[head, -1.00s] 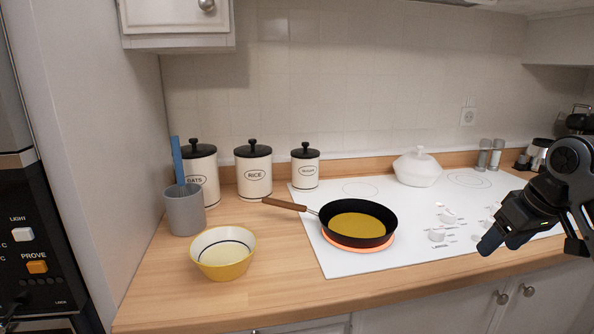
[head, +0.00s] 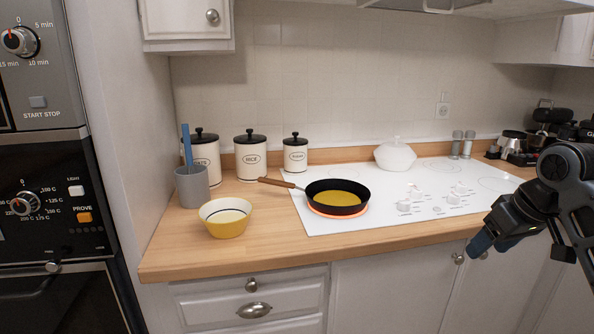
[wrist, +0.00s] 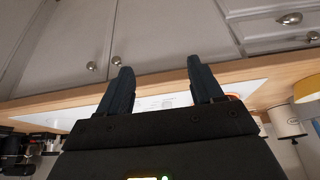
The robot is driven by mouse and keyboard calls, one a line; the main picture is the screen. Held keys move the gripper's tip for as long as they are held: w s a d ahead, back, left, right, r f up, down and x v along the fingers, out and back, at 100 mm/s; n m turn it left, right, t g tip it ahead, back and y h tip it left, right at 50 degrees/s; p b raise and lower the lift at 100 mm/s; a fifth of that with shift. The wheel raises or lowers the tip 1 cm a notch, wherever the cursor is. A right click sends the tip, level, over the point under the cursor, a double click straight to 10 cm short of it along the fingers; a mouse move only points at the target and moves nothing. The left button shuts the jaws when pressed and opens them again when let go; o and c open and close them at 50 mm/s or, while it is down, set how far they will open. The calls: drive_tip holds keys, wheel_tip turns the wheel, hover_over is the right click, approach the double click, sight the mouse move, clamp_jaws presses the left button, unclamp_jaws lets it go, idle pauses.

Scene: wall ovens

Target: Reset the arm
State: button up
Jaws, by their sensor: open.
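My gripper (head: 481,245) is at the right of the head view, in front of the counter edge and the white cabinet doors. In the wrist view my gripper (wrist: 160,80) shows two dark fingers spread apart with nothing between them. The wrist picture is upside down, with the cabinet doors at the top and the hob beyond the fingers. My gripper touches nothing that I can see.
A black pan (head: 337,197) with yellow contents sits on a glowing ring of the white hob (head: 385,218). A yellow bowl (head: 226,222), a grey cup (head: 192,188) and canisters (head: 251,158) stand left on the counter. A wall oven (head: 50,200) is at far left.

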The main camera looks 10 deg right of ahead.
drive_tip(key=s+a+f+m+t+y, duration=0.1)
drive_tip(key=s+a+f+t, duration=0.15)
drive_tip(key=a+f, duration=0.65)
drive_tip(key=s+a+f+m+t+y, duration=0.1)
drive_tip(key=s+a+f+t, duration=0.15)
drive_tip(key=a+f, duration=0.7)
drive_tip(key=s+a+m+t+h, duration=0.15)
drive_tip(key=s+a, duration=0.35)
drive_tip(key=s, duration=0.6)
drive_tip(key=s+a+t+h, duration=0.15)
drive_tip(key=s+a, duration=0.25)
drive_tip(key=s, duration=0.7)
drive_tip(key=s+d+r+n+t, duration=0.1)
drive_tip(key=s+r, duration=0.4)
drive_tip(key=s, duration=0.3)
drive_tip(key=s+d+r+n+t, duration=0.1)
drive_tip(key=s+d+r+n, duration=0.1)
drive_tip(key=s+r, duration=0.4)
drive_tip(key=shift+s+y, duration=0.3)
drive_tip(key=shift+s, duration=0.9)
